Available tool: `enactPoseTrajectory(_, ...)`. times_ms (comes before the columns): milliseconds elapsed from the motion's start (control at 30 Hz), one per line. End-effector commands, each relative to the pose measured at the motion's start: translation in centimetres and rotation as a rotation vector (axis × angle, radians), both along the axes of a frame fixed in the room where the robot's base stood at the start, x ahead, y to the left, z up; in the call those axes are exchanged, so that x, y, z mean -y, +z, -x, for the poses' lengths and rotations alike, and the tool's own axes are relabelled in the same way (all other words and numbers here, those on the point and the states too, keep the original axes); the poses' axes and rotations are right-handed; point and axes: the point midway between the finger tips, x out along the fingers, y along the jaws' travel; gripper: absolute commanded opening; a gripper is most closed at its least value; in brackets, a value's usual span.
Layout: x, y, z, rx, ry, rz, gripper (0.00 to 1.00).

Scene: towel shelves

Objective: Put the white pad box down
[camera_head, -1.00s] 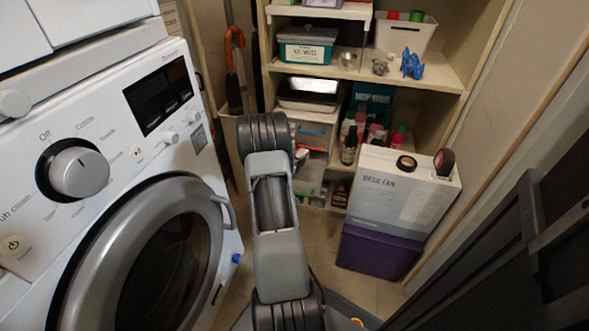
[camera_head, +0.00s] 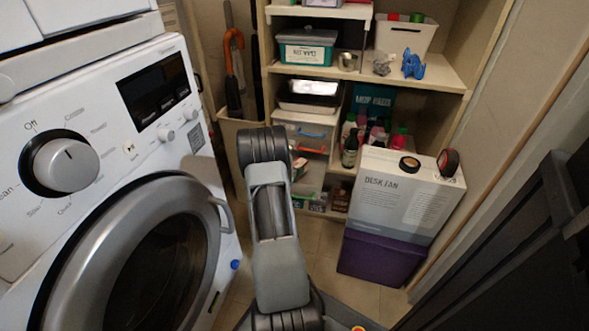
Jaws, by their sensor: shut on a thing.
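I cannot make out a white pad box in this view. My arm rises through the middle of the picture and its upper links show, but my gripper and anything in it are out of sight. A brownish-grey patch (camera_head: 204,174) shows against the washing machine beside its door; I cannot tell whether it is a shadow or an object.
A washing machine (camera_head: 75,122) fills the left. At right, a desk fan box (camera_head: 400,196) stands on a purple box (camera_head: 380,259). Some floor (camera_head: 318,240) is clear.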

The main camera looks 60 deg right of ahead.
Motion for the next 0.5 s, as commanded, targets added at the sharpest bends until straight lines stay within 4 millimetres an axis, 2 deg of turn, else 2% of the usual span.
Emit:
enactPoseTrajectory(333, -0.07, -0.95, 0.04, -0.001, -0.001, -0.004, 0.24)
enactPoseTrajectory(367, -0.1, -1.0, 0.05, -0.001, -0.001, -0.005, 0.5)
enactPoseTrajectory(500, -0.16, -1.18, 0.09, -0.002, 0.0, -0.008, 0.64)
